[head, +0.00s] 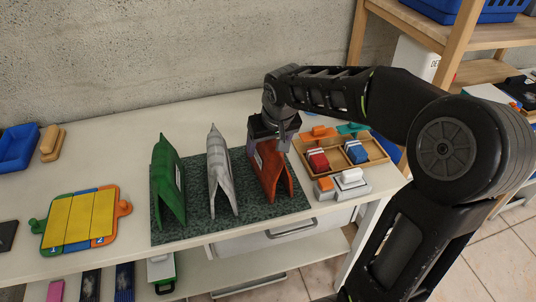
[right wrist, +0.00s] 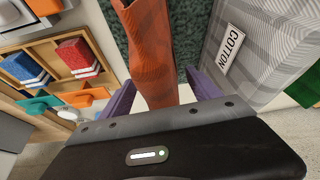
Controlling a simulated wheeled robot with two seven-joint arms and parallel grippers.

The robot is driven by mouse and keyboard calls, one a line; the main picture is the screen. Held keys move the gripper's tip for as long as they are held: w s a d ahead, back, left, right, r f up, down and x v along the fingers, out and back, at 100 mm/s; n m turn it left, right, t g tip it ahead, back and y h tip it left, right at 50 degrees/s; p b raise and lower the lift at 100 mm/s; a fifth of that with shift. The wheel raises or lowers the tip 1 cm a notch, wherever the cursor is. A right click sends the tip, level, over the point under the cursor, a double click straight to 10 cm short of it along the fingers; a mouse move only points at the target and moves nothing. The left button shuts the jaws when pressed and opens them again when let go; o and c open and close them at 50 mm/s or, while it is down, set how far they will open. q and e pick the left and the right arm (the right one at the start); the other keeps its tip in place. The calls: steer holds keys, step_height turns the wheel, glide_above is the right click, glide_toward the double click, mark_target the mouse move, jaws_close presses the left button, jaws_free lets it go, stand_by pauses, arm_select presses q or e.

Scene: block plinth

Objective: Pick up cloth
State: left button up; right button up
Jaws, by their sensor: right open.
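Three folded cloths stand like tents on a dark green speckled mat (head: 196,229): a green cloth (head: 168,180), a grey-white cloth (head: 220,172) and a rust-orange cloth (head: 268,174). My right gripper (head: 272,137) is at the top of the orange cloth. In the right wrist view the orange cloth (right wrist: 152,50) runs between my two purple fingers (right wrist: 163,95), which stand apart on either side of it. The grey checked cloth (right wrist: 270,45), with a "COTTON" label, is beside them. The far ends of the fingers are partly hidden. My left gripper is not in view.
Right of the mat are a wooden tray (head: 379,153) with red and blue folded stacks, orange and teal pieces, and small grey-based blocks (head: 350,183). Left are a yellow panelled board (head: 82,218) and a blue bin (head: 17,148). The back of the table is mostly clear.

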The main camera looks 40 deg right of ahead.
steer(key=shift+c, duration=0.3)
steer(key=c, duration=1.4)
steer(key=shift+c, duration=0.2)
step_height(320, 180, up, 10)
steer(key=shift+r, duration=0.1)
stand_by(0.4)
